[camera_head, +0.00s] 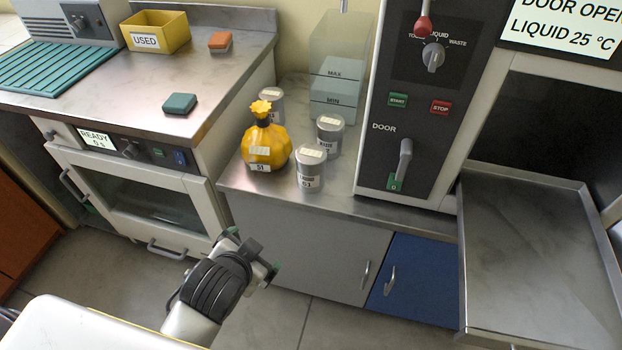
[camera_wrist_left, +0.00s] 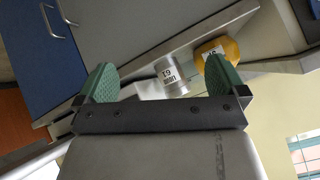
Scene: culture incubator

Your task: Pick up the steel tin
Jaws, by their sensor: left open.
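Several grey steel tins with pale labels stand upright on the steel counter: a front tin (camera_head: 311,172), a middle tin (camera_head: 329,136) and a back tin (camera_head: 271,98). I cannot tell which one is meant. My left gripper (camera_head: 252,252) is open and empty, in front of the counter, below and short of the tins in the head view. In the left wrist view, one tin (camera_wrist_left: 174,80) appears between the green fingers of the gripper (camera_wrist_left: 162,84), beyond them and not touching. My right gripper is not in view.
A yellow bag-like container (camera_head: 266,150) with a label stands left of the front tin. A clear tank (camera_head: 338,90) is behind. A tall machine (camera_head: 410,130) with a door handle stands close on the right. A lower cabinet (camera_head: 310,245) lies under the counter.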

